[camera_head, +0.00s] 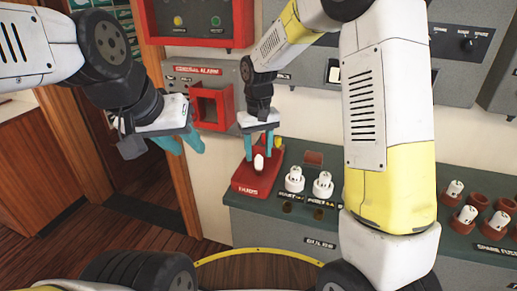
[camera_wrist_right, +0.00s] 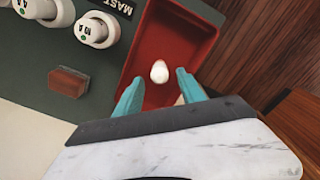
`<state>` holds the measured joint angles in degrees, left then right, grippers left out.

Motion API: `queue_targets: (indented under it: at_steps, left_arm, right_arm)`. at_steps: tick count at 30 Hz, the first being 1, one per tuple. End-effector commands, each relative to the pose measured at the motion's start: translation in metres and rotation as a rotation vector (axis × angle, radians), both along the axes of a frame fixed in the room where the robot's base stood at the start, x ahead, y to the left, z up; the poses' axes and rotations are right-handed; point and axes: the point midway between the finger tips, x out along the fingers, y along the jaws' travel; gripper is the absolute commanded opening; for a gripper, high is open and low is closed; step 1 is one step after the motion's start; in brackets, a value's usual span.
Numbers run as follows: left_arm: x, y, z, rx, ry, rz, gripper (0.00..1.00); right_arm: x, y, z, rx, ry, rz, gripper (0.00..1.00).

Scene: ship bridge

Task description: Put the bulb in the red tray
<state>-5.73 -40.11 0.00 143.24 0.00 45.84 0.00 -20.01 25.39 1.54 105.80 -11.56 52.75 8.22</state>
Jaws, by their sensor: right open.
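The red tray (camera_head: 245,187), marked DUDS, sits at the left end of the green-topped console. It also shows in the wrist view (camera_wrist_right: 186,32). A white bulb (camera_head: 259,163) is inside the tray's outline; the wrist view shows the bulb (camera_wrist_right: 160,72) over the red floor, just beyond my fingertips. I cannot tell whether it rests on the floor. My right gripper (camera_head: 260,156) points down over the tray with its teal fingers (camera_wrist_right: 160,85) apart on either side of the bulb, not gripping it. My left gripper (camera_head: 184,146) hangs empty to the left, fingers apart.
Several spare fuses (camera_head: 467,214) stand at the far right. A red frame (camera_head: 212,106) is on the wall behind. Open floor lies left of the console.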

Motion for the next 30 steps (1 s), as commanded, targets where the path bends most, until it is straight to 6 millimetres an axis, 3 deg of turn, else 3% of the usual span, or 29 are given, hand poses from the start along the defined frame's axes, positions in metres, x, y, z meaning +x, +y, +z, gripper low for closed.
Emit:
queue_targets:
  at_steps: [3,9,16,19,23,30]
  left_arm:
    - [0.000,0.000,0.000,0.000,0.000,0.000,0.36]
    - [0.000,0.000,0.000,0.000,0.000,0.000,0.36]
    - [0.000,0.000,0.000,0.000,0.000,0.000,0.36]
    - [0.000,0.000,0.000,0.000,0.000,0.000,0.36]
    - [0.000,0.000,0.000,0.000,0.000,0.000,0.36]
    - [0.000,0.000,0.000,0.000,0.000,0.000,0.36]
  right_arm:
    - [0.001,0.000,0.029,0.002,-0.005,0.000,0.47]
    - [0.001,0.000,0.068,0.001,-0.003,0.000,0.47]
    - [-0.001,-0.001,0.092,0.002,-0.002,-0.001,0.47]
    - [-0.008,-0.011,0.105,0.016,-0.023,-0.014,0.47]
    - [-0.033,-0.040,0.131,0.062,-0.089,-0.056,0.47]
    - [-0.111,-0.100,0.166,0.169,-0.267,-0.162,0.47]
